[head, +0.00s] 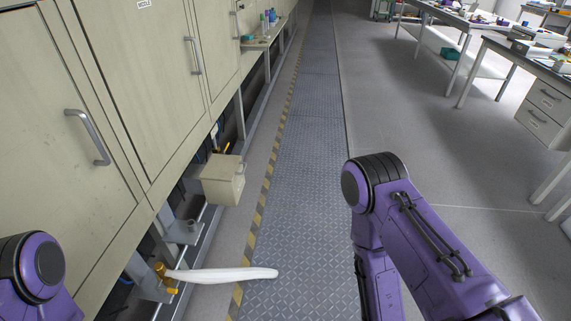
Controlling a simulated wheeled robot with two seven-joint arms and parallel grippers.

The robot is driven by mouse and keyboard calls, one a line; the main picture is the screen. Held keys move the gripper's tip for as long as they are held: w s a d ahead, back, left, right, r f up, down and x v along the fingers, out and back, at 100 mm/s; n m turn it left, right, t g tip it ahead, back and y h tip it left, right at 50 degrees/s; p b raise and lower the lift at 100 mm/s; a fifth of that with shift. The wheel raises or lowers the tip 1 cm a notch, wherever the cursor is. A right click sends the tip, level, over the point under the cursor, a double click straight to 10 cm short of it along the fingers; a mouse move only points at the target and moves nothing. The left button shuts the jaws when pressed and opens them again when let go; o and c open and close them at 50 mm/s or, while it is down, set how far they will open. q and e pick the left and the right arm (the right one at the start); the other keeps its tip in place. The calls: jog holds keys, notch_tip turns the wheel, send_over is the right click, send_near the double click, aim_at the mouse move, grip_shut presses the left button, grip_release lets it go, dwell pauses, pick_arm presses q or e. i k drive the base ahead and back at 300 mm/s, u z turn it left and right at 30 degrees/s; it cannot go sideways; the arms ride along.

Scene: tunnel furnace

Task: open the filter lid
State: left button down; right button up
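No part is clearly recognisable as the filter lid in the head view. A small beige box (222,182) with a handle juts out from the lower side of the beige furnace. A long white bar or lever (222,275) with a yellow fitting at its left end sticks out low from the furnace over the walkway. Of my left arm only a purple joint shows at the bottom left corner. My purple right arm shows at the lower right, bent at a joint. Neither gripper is in view.
Large beige furnace doors (145,75) with grey handles line the left side. A metal tread-plate walkway (300,150) with a yellow-black striped edge runs ahead and is clear beyond the white bar. Workbenches (520,50) with items stand at the upper right. A small shelf (262,42) holds bottles.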

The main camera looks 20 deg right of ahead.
aim_at(222, 167)
jog(key=z, duration=0.65)
jog(key=k, duration=0.6)
jog(key=z, duration=0.75)
jog(key=i, duration=0.8)
jog(key=u, duration=0.35)
jog(key=i, duration=0.9)
jog(key=u, duration=1.35)
jog(key=i, duration=0.6)
jog(key=u, duration=0.55)
